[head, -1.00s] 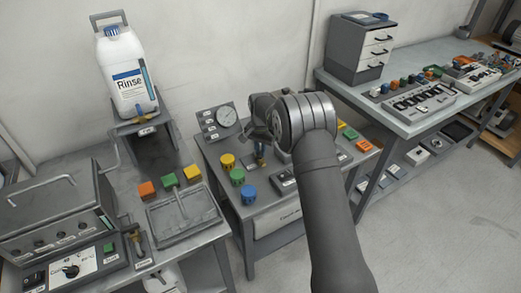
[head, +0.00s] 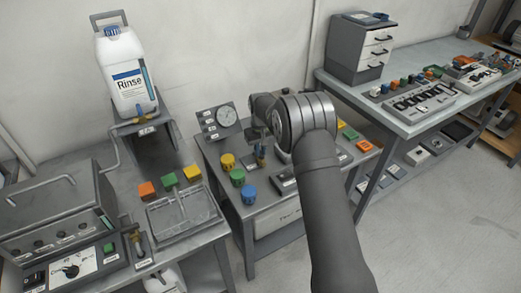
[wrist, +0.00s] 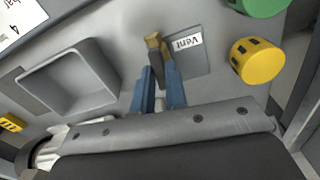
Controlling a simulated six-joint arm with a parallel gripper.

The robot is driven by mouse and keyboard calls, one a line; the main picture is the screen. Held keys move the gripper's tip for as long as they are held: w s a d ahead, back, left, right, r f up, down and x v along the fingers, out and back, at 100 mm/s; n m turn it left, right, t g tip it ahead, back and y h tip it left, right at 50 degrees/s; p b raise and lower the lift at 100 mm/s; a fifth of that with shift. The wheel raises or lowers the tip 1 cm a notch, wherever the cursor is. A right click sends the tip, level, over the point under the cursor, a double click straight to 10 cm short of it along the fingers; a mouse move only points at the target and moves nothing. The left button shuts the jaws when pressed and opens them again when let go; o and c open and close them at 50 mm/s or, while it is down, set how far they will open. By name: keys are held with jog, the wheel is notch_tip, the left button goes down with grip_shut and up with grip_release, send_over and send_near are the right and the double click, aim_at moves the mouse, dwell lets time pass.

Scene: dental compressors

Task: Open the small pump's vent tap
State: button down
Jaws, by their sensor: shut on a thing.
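The vent tap (wrist: 153,41) is a small brass piece with a dark lever, beside a plate labelled "Vent" (wrist: 188,41) in the wrist view. My gripper (wrist: 159,74) has blue fingers, shut on the tap's lever from the near side. The fingers hide part of the lever. In the head view my gripper (head: 261,153) is down at the middle bench, and the tap there is small and mostly covered. How far the lever is turned cannot be told.
Yellow (head: 228,161), green (head: 237,176) and blue (head: 248,194) knobs stand left of my gripper. A gauge panel (head: 219,121) stands behind. In the wrist view a grey open tray (wrist: 70,78) lies to the left. A Rinse canister (head: 127,75) stands on the left bench.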

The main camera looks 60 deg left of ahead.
aim_at(261, 152)
jog(key=shift+n, duration=0.5)
jog(key=c, duration=1.4)
grip_release()
jog(key=shift+c, duration=0.2)
jog(key=shift+r, duration=0.1)
notch_tip(261, 152, up, 17)
jog(key=shift+r, duration=0.15)
notch_tip(261, 152, down, 18)
jog(key=shift+r, duration=0.25)
